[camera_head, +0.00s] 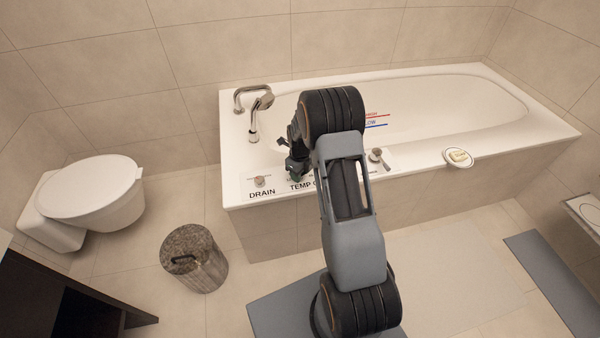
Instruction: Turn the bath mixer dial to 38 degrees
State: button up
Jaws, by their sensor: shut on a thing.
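The white bathtub (235,150) stands along the back wall with a control ledge on its near rim. My gripper (296,174) points down at the ledge, right above the label "TEMP" (299,187). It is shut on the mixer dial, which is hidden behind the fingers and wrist. The dial's scale and its current setting cannot be read. My arm covers part of the ledge and the label.
A drain knob (260,181) sits left of my gripper, and another chrome knob (376,155) sits right of my arm. A chrome faucet (254,120) rises behind. A soap dish (458,158) rests on the rim. A bin (196,262) and toilet (90,188) stand left.

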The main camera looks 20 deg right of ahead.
dwell(0.5)
jog(key=o, duration=0.9)
jog(key=shift+r, duration=0.1)
notch_tip(320, 180, up, 14)
jog(key=p, duration=0.2)
jog(key=shift+f, duration=0.2)
